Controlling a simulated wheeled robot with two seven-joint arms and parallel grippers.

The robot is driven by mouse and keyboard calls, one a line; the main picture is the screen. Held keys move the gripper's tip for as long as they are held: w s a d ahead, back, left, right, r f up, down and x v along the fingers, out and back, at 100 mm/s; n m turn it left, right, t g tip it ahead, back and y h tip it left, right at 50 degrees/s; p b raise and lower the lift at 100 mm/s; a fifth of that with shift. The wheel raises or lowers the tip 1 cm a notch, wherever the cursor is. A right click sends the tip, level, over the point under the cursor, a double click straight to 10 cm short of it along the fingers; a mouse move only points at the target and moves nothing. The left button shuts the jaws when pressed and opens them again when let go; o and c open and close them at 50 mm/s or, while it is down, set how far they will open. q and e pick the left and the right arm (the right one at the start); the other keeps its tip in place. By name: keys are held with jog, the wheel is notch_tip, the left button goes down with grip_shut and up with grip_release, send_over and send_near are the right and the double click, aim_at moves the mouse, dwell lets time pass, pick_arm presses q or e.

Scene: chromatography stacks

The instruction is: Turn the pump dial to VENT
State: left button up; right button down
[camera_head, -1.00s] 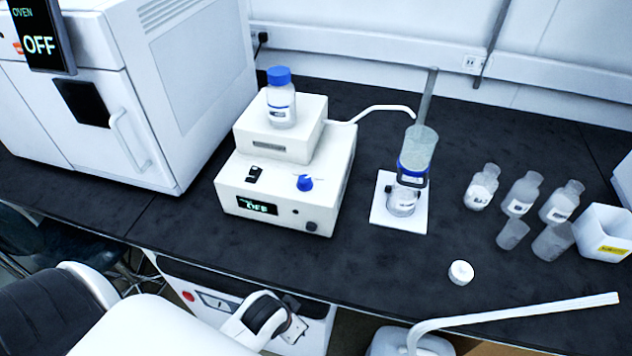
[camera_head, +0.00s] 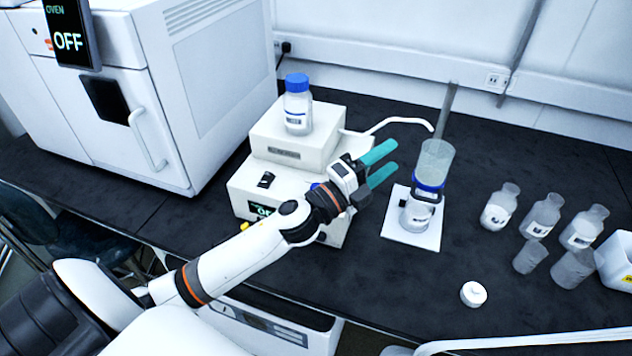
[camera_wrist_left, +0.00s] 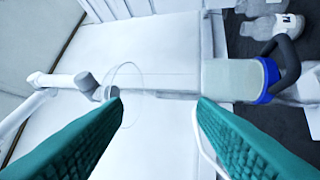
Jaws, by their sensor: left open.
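The white pump box (camera_head: 242,187) stands on the dark bench with a smaller white box on top. Its display (camera_head: 261,211) is partly covered by my left arm; the visible letters look like the start of OFF. The blue pump dial (camera_head: 315,186) is mostly hidden behind my left wrist, so its pointer cannot be read. My left gripper (camera_head: 395,157) is open and empty, above the pump's right side and pointing right toward the glass column. In the left wrist view its teal fingers (camera_wrist_left: 160,104) are apart. My right gripper is not in view.
A blue-capped bottle (camera_head: 298,108) stands on the upper box. The glass column (camera_head: 434,163) with a blue collar stands on a white plate (camera_head: 396,233) right of the pump. Several bottles (camera_head: 541,214) and a white cap (camera_head: 473,294) are farther right. The oven (camera_head: 120,140) is left.

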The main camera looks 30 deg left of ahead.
pick_arm(q)
jog(key=d+r+m+g+h, duration=0.35)
jog(key=m+g+h, duration=0.4)
jog(key=m, duration=0.65)
jog(key=m+g+y, duration=1)
jog(key=m+y, duration=0.2)
send_near(315, 186)
jog(key=p+x, duration=0.2)
jog(key=x, duration=0.6)
jog(key=shift+w+d+f, duration=0.15)
jog(key=shift+d+f, duration=0.15)
jog(key=shift+d, duration=0.05)
jog(key=c, duration=1)
